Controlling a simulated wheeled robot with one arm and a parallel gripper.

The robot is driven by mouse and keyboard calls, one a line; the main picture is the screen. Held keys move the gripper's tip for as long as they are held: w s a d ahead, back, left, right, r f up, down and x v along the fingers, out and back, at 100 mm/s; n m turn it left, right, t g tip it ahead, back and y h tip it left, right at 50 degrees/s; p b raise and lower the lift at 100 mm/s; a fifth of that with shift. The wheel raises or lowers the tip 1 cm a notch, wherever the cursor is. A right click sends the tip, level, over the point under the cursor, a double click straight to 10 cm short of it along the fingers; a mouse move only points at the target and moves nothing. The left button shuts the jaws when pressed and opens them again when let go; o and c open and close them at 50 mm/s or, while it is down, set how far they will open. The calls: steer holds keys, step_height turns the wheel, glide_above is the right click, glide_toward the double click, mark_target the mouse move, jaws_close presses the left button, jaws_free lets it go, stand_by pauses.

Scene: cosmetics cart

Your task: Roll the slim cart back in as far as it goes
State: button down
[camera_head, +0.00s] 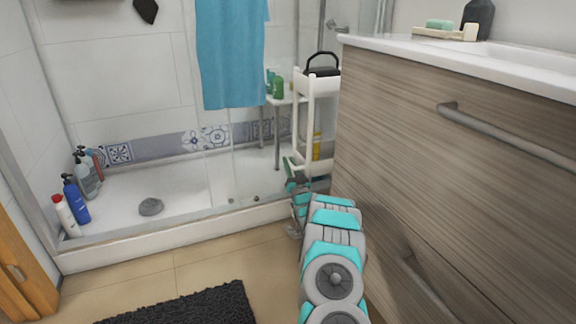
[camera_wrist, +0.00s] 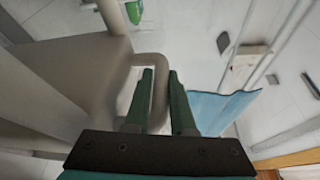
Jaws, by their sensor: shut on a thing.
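The slim cart (camera_head: 301,83) is a white, narrow, tiered cart standing upright beside the wood-grain vanity. Its right part is hidden behind the vanity's edge. My arm reaches forward along the vanity front to the cart's lower part. My gripper (camera_wrist: 161,76) has its two green fingers on either side of a pale bar of the cart (camera_wrist: 112,52), and it is shut on that bar. The fingertips are too small to make out clearly in the head view.
The vanity (camera_head: 430,130), with protruding handles (camera_head: 505,133), stands close on the right. The shower's raised sill (camera_head: 170,240) runs behind the tiled floor. A dark mat (camera_head: 190,306) lies at front left. A blue towel (camera_head: 232,55) hangs left of the cart.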

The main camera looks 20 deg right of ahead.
steer(key=shift+d+r, duration=0.15)
steer(key=shift+d, duration=0.15)
steer(key=c, duration=0.8)
jaws_free()
steer(key=shift+d, duration=0.1)
steer(key=shift+o, duration=0.2)
steer(key=shift+s+f, duration=0.1)
steer(key=shift+f, duration=0.1)
steer(key=v, duration=0.7)
steer(key=shift+s+a+p, duration=0.2)
steer(key=shift+s+p, duration=0.05)
steer(key=shift+p, duration=0.1)
steer(key=shift+f, duration=0.1)
steer(key=shift+s, duration=0.1)
